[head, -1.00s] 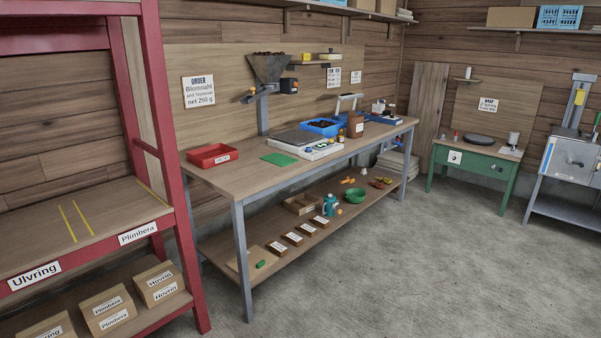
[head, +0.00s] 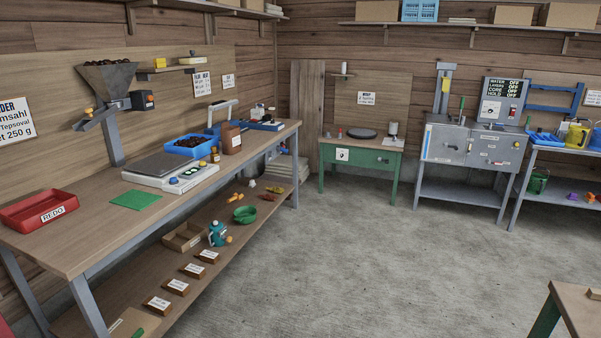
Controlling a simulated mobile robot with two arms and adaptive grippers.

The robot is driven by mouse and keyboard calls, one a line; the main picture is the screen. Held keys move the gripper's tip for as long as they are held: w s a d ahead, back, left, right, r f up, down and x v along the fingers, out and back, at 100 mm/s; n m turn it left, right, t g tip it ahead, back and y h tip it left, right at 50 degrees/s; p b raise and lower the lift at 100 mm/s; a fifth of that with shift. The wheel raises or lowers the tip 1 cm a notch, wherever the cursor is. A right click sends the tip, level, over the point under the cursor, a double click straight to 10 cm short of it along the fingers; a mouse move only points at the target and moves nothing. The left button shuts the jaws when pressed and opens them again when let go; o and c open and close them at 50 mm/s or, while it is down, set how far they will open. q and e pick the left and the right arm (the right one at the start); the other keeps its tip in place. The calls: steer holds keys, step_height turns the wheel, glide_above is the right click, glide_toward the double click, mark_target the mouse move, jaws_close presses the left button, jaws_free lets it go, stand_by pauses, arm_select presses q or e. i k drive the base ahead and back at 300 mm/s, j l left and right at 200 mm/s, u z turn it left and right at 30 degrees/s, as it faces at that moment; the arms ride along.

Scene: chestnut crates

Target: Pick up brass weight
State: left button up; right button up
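I cannot make out a brass weight for certain. A small amber-brown item (head: 215,155) stands on the long workbench (head: 92,232) beside the scale (head: 165,168), too small to identify. The scale has a grey plate and a white front with a small yellow part and a blue knob. Neither of my grippers is in the head view.
A green table (head: 358,165) and a grey machine (head: 465,145) stand behind. The concrete floor (head: 330,250) is clear.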

mark_target(215, 156)
steer(key=i+l+u, duration=0.25)
steer(key=i, duration=0.25)
steer(key=i+l+u, duration=0.25)
steer(key=i, duration=0.25)
steer(key=j, duration=0.1)
